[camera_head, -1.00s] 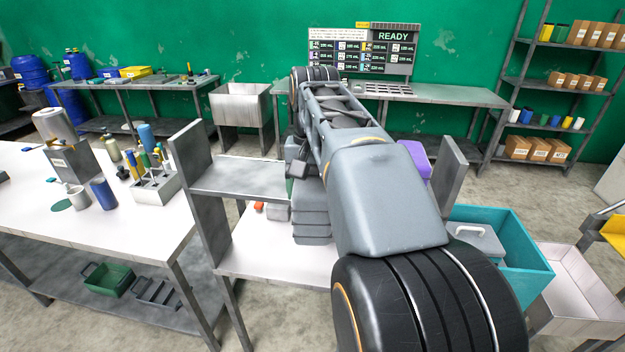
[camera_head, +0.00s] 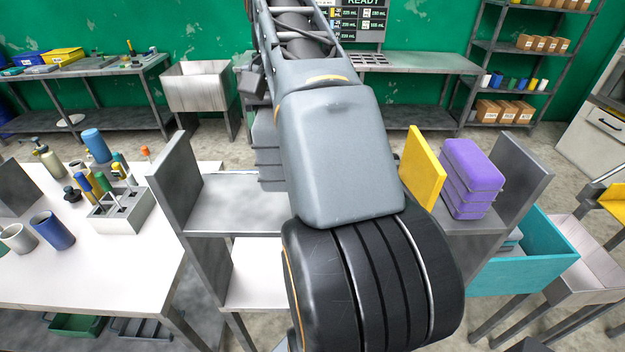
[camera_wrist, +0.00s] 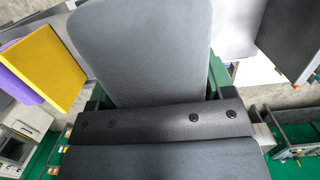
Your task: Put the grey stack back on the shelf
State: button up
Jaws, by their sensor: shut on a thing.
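The grey stack (camera_head: 268,150) of several layers shows left of my arm in the head view, mostly hidden behind it. It hangs at about the height of the shelf's upper board. In the wrist view the grey stack (camera_wrist: 145,45) fills the upper middle, held by my gripper (camera_wrist: 153,92), which is shut on it. My fingertips are hidden behind my arm in the head view. The shelf (camera_head: 235,205) has a bare grey board on the left, between a grey end panel and my arm. The board's middle is hidden by my arm.
A yellow divider (camera_head: 422,168) and a purple stack (camera_head: 470,178) stand on the shelf's right part. Grey end panels (camera_head: 175,185) rise at both ends. A teal bin (camera_head: 525,265) is at right. A white table (camera_head: 150,250) with bottles and cups is at left.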

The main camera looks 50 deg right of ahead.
jog(key=shift+w, duration=0.5)
jog(key=shift+w+a+f+p, duration=0.1)
jog(key=shift+w+a+f, duration=0.8)
jog(key=shift+w+f, duration=1.25)
jog(key=shift+w+a+f+p, duration=0.15)
jog(key=shift+w+a+f, duration=0.8)
jog(key=shift+w+f, duration=1.2)
jog(key=shift+w+a+f+p, duration=0.1)
jog(key=shift+w+a+f, duration=0.8)
jog(key=shift+w+f, duration=1.2)
jog(key=shift+f, duration=0.1)
jog(key=o, duration=1.1)
jog(key=shift+f, duration=0.1)
notch_tip(320, 180, up, 12)
jog(key=d, duration=0.1)
jog(key=shift+w+p, duration=0.4)
jog(key=shift+w, duration=0.05)
